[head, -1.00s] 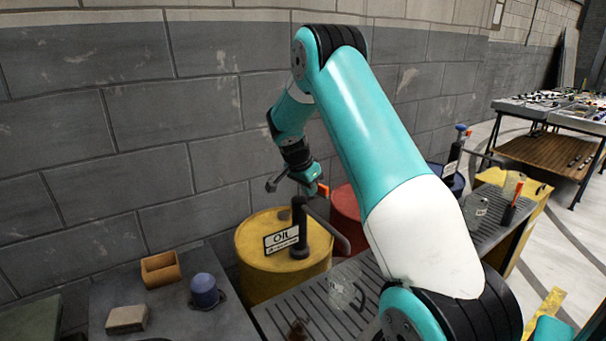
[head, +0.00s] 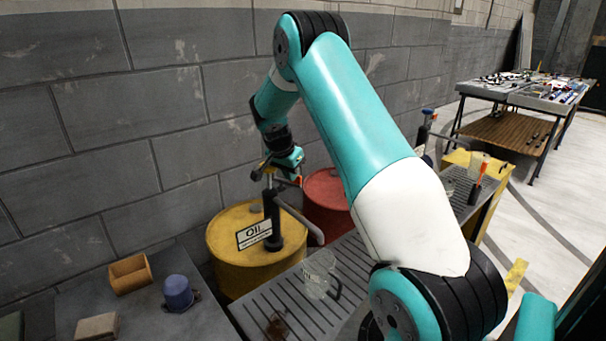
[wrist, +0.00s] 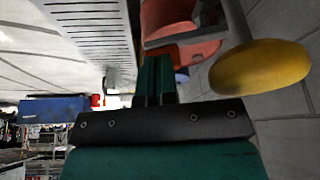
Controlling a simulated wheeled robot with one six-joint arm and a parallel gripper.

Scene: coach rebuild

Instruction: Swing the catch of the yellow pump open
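The yellow pump's drum (head: 228,258) stands by the wall, with a dark upright pump (head: 272,222) and an "Oil" sign (head: 254,235) on it. A grey spout arm (head: 302,225) slopes down to the right. My gripper (head: 288,172) is just above and right of the pump head. In the wrist view, my gripper's teal fingers (wrist: 157,78) lie close together, with nothing visible between them. A yellow rounded knob (wrist: 262,66) on a grey rod is to their right, apart from them. I cannot clearly make out the catch; the pump head is partly hidden by my gripper.
A red drum (head: 322,190) stands close behind on the right. A glass jug (head: 318,272) sits on the slatted bench (head: 285,300). A blue-capped pot (head: 178,292) and an orange box (head: 130,274) are at left. The floor at right is open.

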